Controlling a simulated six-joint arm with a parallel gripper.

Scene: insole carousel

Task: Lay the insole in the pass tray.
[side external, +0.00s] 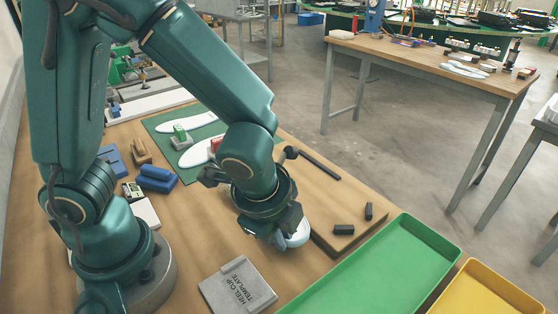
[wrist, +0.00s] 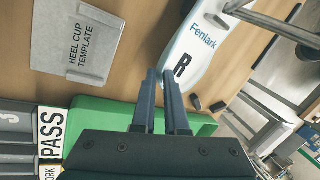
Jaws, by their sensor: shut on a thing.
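My gripper (side external: 282,236) is shut on the edge of a white insole (side external: 298,234), low over the front part of the bench. In the wrist view the two dark fingers (wrist: 163,78) meet the insole (wrist: 196,50), which is marked "Fenlark" and "R". Much of the insole is hidden by my gripper in the side view. The green pass tray (side external: 330,298) lies to the right of my gripper, along the bench edge. In the wrist view the tray (wrist: 92,115) shows behind the fingers, beside a "PASS" label (wrist: 52,134).
A grey heel cup template (side external: 238,287) lies left of the green tray. A yellow tray (side external: 487,290) stands to its right. A wooden board (side external: 335,243) with small dark blocks lies beside my gripper. A green mat (side external: 160,142) holds other white insoles farther back.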

